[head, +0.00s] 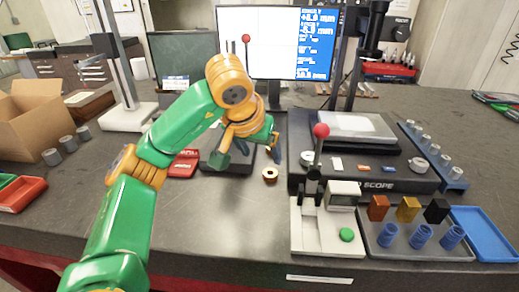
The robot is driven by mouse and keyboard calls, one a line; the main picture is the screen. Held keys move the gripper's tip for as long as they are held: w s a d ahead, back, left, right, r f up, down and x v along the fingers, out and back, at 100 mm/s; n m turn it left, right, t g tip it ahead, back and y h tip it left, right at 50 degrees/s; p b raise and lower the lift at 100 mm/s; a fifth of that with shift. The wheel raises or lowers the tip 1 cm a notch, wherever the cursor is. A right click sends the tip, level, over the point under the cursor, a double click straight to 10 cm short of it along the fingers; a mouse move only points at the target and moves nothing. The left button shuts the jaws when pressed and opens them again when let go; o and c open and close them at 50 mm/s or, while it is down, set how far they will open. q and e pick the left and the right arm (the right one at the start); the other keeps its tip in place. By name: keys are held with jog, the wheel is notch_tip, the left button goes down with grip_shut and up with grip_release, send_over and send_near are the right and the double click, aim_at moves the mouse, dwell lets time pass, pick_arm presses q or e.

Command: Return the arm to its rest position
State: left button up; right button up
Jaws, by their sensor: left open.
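My left arm (130,205) comes in from the lower left, green with orange joints, and bends down at the centre of the bench. My left gripper (248,152) is open over a dark block (232,164) on the bench. No object shows between its fingers. The wrist hides part of the block, and whether the fingertips touch it cannot be told. My right gripper is not in view.
A press with a red-knobbed lever (321,131) and green button stands right. A grey tray (390,250) holds coloured blocks and blue cylinders; a blue tray (490,235) is beside it. A cardboard box (30,125) and red bin (22,193) stand left. The front centre bench is clear.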

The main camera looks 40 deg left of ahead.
pick_arm(q)
jog(key=shift+s+r, duration=0.15)
jog(key=shift+r, duration=0.15)
